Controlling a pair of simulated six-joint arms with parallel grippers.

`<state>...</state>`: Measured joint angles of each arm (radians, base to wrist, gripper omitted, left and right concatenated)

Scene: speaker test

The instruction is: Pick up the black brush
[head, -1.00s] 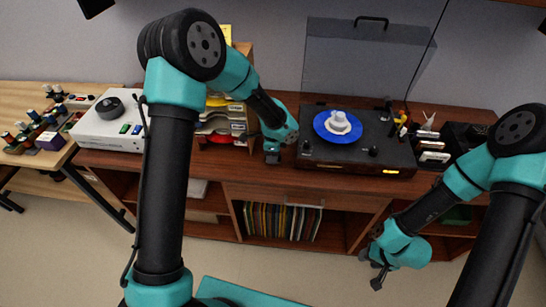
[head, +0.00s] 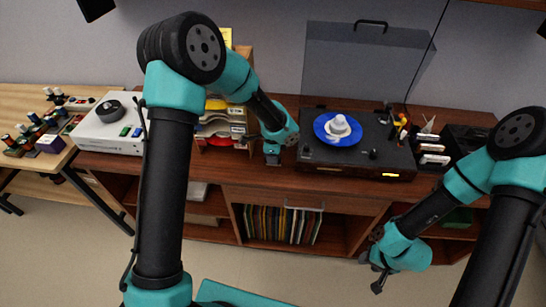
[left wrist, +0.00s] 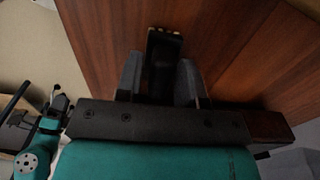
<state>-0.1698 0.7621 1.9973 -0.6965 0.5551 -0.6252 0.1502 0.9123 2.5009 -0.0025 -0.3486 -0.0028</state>
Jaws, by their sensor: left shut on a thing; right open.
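The black brush (left wrist: 163,48) is a dark narrow block with small pale dots along its far end. In the left wrist view it stands out between the two grey fingers of my left gripper (left wrist: 160,85), which is shut on it. In the head view my left gripper (head: 272,157) is low at the front of the brown cabinet top, left of the turntable. The brush is hard to make out there, and I cannot tell if it touches the wood. My right gripper (head: 374,275) is open and empty, in front of the cabinet and below its top.
The turntable (head: 312,160) with a blue disc (head: 325,133) and raised clear lid (head: 350,60) is right of my left gripper. A paper rack (head: 240,132) stands behind it on the left. Black holders (head: 466,138) are at the right.

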